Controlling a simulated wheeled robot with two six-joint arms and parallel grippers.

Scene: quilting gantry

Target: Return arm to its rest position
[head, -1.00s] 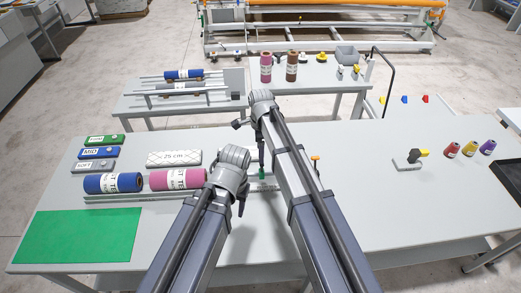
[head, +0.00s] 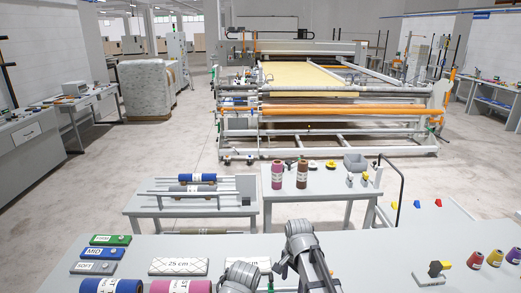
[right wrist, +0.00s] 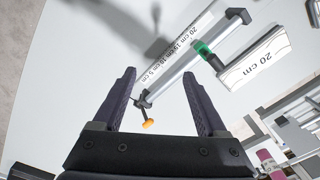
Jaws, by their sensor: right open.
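My right arm (head: 304,250) reaches up over the front table in the head view; its fingers are hidden there. In the right wrist view my right gripper (right wrist: 165,98) is open, with nothing held between its two dark fingers. A measuring rail (right wrist: 190,70) marked from 20 cm to 5 cm lies beyond the fingers, with a green slider (right wrist: 203,48) and an orange knob (right wrist: 147,123). The knob appears between the fingers, untouched as far as I can tell. My left arm's wrist shows at the bottom of the head view; its gripper fingers do not show.
Behind are a rack table (head: 190,208), a table with thread spools (head: 302,174), and the quilting gantry (head: 330,110).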

